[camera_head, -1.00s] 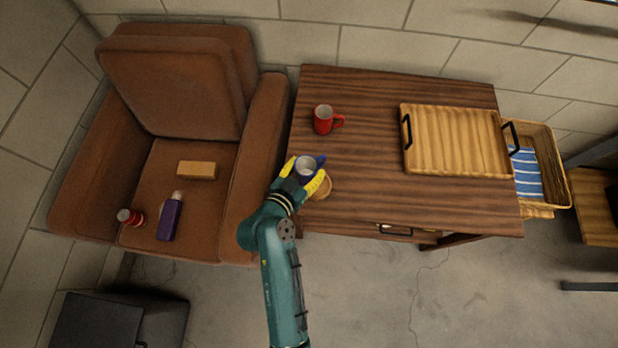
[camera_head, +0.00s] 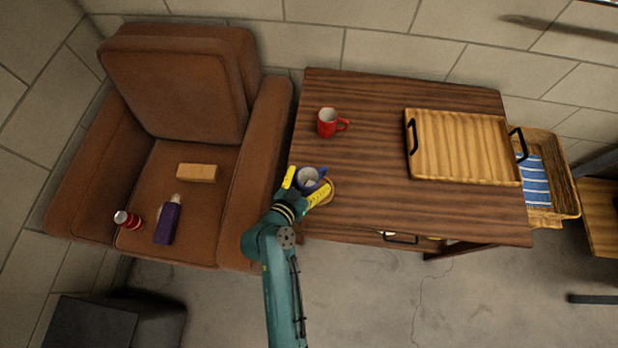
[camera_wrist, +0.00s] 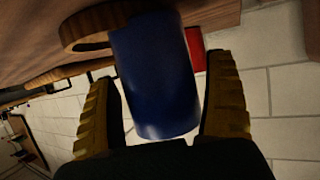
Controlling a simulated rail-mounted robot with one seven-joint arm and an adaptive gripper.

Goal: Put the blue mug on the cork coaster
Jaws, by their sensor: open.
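The blue mug (camera_head: 309,178) stands upright at the table's front left. It also shows large in the wrist view (camera_wrist: 155,75). My gripper (camera_head: 304,187) is open, with one yellow finger on each side of the mug. In the wrist view, gaps show between the mug and both fingers (camera_wrist: 165,105). The round cork coaster (camera_head: 329,194) is partly hidden behind the right finger and the mug. In the wrist view the coaster (camera_wrist: 88,27) shows beside the mug's base, which overlaps it in view. I cannot tell how much of the base rests on it.
A red mug (camera_head: 328,123) stands farther back on the wooden table (camera_head: 370,150). A wooden tray (camera_head: 462,147) with black handles lies at the right. An armchair (camera_head: 190,140) holding a bottle, a can and a block is at the left. The table's middle is clear.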

